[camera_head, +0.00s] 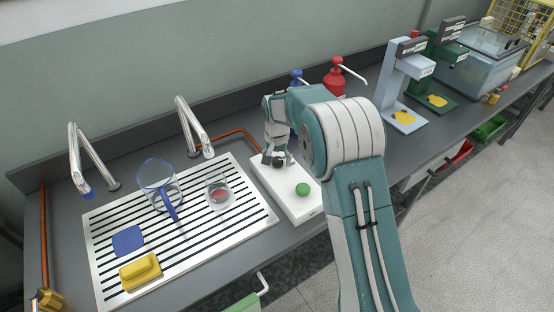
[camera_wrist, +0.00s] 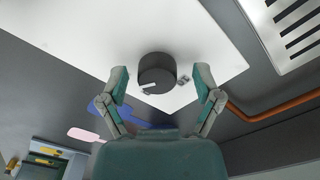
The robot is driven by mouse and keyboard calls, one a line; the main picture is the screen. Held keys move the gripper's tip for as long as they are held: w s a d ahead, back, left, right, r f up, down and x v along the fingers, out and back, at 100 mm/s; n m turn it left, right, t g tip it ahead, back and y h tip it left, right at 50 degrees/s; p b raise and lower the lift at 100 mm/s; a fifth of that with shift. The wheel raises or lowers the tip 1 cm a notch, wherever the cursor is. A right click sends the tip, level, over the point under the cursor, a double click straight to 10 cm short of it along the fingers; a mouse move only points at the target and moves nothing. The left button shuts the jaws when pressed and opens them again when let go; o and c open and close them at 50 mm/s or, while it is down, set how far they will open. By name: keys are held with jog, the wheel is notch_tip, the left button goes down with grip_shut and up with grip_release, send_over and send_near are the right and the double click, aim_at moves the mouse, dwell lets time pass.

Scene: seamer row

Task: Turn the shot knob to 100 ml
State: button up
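A dark round knob (camera_wrist: 156,70) with a white pointer mark on its face stands on a white panel (camera_wrist: 205,35) in the wrist view. Small marks lie on the panel beside the knob; I cannot read them. The pointer is toward the knob's lower left in that view. My gripper (camera_wrist: 161,82) is open, with one finger on each side of the knob and a visible gap to both. In the head view my gripper (camera_head: 276,160) points down over the back part of the white panel (camera_head: 312,211), and the knob is mostly hidden there.
A green button (camera_head: 302,189) is on the panel's front part. A striped drain board (camera_head: 255,222) with a jug (camera_head: 152,172), a glass (camera_head: 216,184) and a yellow sponge (camera_head: 140,270) lies left. Blue (camera_head: 296,76) and red (camera_head: 333,80) pump bottles stand behind my arm.

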aim_at(277, 159)
jog(key=shift+r, duration=0.1)
jog(key=shift+w+d+r, duration=0.1)
jog(key=shift+r, duration=0.2)
notch_tip(277, 159, up, 11)
jog(key=shift+r, duration=0.15)
dwell(0.5)
jog(key=s+d+r+n+t, duration=0.1)
jog(key=s+d+r, duration=0.5)
jog(key=s+r, duration=0.15)
jog(key=s+d+r+t, duration=0.2)
jog(key=s+d+r, duration=0.35)
jog(key=s, duration=0.25)
jog(key=s+d+f+t, duration=0.1)
jog(key=s+d, duration=0.1)
jog(key=s, duration=0.7)
jog(key=s+d+f+n+t, duration=0.1)
jog(key=s+d, duration=0.2)
jog(key=s, duration=0.6)
jog(key=shift+s+d+f+t, duration=0.15)
jog(key=shift+s+d+t, duration=0.15)
jog(key=shift+s, duration=0.05)
